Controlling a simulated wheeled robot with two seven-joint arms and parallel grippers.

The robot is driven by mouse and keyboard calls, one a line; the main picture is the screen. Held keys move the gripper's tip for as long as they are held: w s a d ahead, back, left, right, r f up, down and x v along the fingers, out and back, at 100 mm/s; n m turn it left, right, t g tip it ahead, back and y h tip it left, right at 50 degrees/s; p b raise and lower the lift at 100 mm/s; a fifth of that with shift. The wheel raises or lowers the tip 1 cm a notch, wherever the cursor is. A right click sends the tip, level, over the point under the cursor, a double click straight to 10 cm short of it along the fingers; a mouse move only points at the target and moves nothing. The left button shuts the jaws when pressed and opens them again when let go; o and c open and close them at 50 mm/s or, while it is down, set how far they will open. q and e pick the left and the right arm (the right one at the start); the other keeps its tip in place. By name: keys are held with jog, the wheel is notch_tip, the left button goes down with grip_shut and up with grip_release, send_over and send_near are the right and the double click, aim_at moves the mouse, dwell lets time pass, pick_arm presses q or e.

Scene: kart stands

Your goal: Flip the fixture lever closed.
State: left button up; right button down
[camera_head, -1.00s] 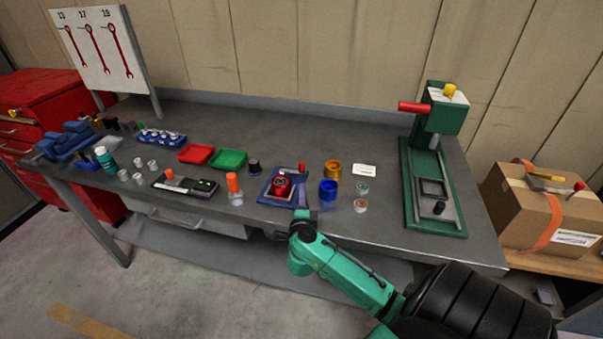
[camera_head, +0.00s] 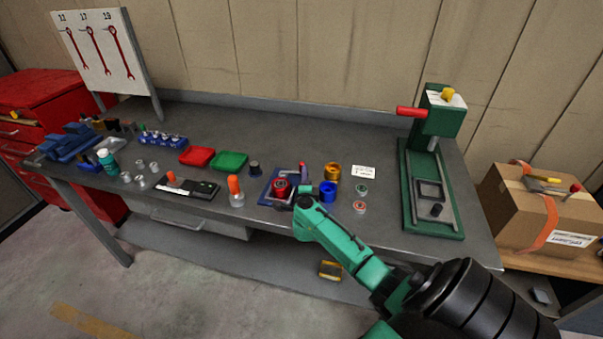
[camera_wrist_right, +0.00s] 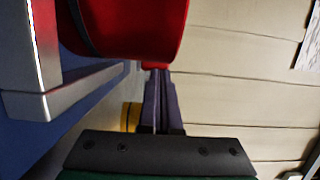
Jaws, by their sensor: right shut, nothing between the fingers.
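A silver bracket (camera_wrist_right: 60,100) is at the left. My left gripper is out of view.
A blue cup (camera_head: 328,191) and a gold ring (camera_head: 332,171) stand just right of the fixture. An orange-topped bottle (camera_head: 235,190) stands to its left. Green (camera_head: 231,161) and red (camera_head: 197,157) trays lie behind. A green press (camera_head: 437,232) stands at the right.

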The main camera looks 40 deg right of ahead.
jog(key=shift+w+d+r, duration=0.15)
jog(key=shift+w+d, duration=0.05)
jog(key=shift+d, duration=0.2)
jog(key=shift+w+d, duration=0.1)
jog(key=shift+d, duration=0.1)
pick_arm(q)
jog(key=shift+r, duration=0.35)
pick_arm(e)
jog(key=shift+a, duration=0.1)
jog(key=shift+s+a, duration=0.25)
jog(key=shift+s, duration=0.1)
jog(key=v, duration=1.3)
jog(key=shift+s+a, duration=0.2)
jog(key=shift+s, duration=0.05)
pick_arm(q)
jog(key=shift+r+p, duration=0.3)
